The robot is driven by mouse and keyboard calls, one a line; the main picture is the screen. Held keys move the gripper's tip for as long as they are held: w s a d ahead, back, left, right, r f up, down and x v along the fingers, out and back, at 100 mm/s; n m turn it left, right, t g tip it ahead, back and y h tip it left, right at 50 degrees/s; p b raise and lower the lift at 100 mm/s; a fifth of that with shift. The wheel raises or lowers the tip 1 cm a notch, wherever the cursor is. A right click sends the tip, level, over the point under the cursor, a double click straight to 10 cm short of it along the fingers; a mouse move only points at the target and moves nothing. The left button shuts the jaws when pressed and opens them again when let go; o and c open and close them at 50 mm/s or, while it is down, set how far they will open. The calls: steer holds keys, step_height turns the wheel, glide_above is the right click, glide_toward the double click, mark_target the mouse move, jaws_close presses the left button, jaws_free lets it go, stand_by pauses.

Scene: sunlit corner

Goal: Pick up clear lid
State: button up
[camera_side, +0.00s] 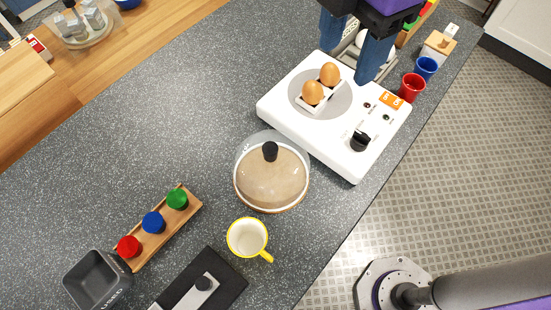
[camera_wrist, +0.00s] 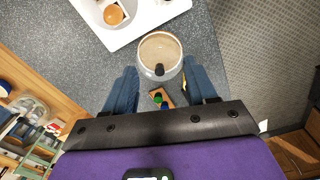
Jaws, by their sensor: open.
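The clear lid (camera_side: 257,160) is a see-through dome with a black knob (camera_side: 270,151). It sits over a round tan base at the middle of the counter, in front of the white appliance. In the wrist view the clear lid (camera_wrist: 148,58) shows between and beyond my fingers, its knob toward me. My gripper (camera_side: 350,65) has two blue fingers, apart and empty. In the side view it hangs over the back of the white appliance, up and right of the lid and not touching it.
Two brown eggs (camera_side: 312,92) sit in a white holder on the white appliance (camera_side: 340,155). A yellow-rimmed mug (camera_side: 247,237) stands close to the lid. Also there are a wooden rack (camera_side: 139,262) with colored knobs, a dark bin (camera_side: 95,281), and red (camera_side: 412,87) and blue cups. The counter left of the lid is clear.

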mark_target(271, 148)
steer(key=s+a+r+n, duration=0.15)
steer(key=a+n, duration=0.25)
steer(key=a, duration=0.5)
steer(key=f, duration=1.2)
steer(key=s+f, duration=0.1)
steer(key=f, duration=0.5)
steer(key=shift+s+a, duration=0.1)
steer(key=shift+a, duration=0.05)
steer(key=shift+r, duration=0.1)
jaws_close()
